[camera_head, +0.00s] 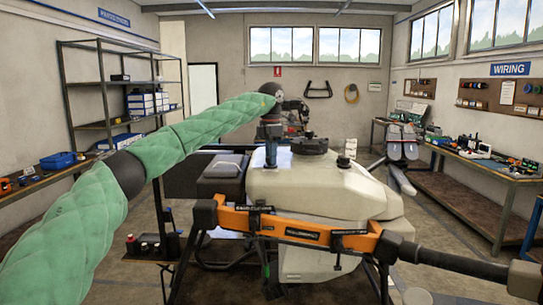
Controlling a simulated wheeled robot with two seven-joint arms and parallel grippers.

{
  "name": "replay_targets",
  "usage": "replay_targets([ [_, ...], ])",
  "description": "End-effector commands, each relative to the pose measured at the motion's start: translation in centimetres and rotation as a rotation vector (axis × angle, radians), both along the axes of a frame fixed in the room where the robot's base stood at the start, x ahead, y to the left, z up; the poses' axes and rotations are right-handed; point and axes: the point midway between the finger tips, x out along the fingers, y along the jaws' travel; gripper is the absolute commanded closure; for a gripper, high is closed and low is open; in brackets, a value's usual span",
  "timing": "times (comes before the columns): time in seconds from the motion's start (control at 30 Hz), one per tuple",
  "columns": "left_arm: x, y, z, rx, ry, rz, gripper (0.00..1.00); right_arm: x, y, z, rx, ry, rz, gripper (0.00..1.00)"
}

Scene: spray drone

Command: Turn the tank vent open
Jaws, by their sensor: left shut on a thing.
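The spray drone's tank (325,190) is a large off-white body in the middle of the camera_head view, with a wide black cap (310,146) on top. My left arm, in a green sleeve, reaches in from the left and bends down at its black wrist. My left gripper (271,157) points down at the left part of the tank top, left of the black cap. It is shut on the small tank vent there, which the fingers mostly hide. Whether the vent is turned cannot be told. My right gripper is not in view.
The drone's orange frame bar (290,228) and black arm (455,263) run across the front of the tank. A metal shelf (105,85) stands at the left. A workbench (480,165) with tools lines the right wall. Floor is free between drone and bench.

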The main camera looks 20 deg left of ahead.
Motion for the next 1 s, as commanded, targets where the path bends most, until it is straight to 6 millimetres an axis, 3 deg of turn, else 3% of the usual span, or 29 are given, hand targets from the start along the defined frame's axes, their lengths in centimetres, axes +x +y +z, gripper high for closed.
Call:
replay_targets([
  [0.03, 0.0, 0.3, 0.5, -0.002, -0.006, 0.004, 0.64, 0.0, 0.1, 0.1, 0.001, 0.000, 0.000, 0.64],
  [0.13, 0.0, 0.3, 0.4, -0.001, -0.005, 0.004, 0.47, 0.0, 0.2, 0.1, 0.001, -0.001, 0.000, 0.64],
  [0.53, 0.0, 0.1, 0.7, 0.000, -0.003, 0.002, 0.47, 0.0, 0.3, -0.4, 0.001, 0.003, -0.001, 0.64],
  [0.7, 0.0, 0.2, 3.0, -0.001, -0.004, 0.004, 0.47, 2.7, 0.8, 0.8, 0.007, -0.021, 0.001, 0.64],
  [1.0, 0.0, 0.4, 6.8, -0.001, -0.005, 0.005, 0.47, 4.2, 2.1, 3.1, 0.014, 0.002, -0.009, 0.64],
])
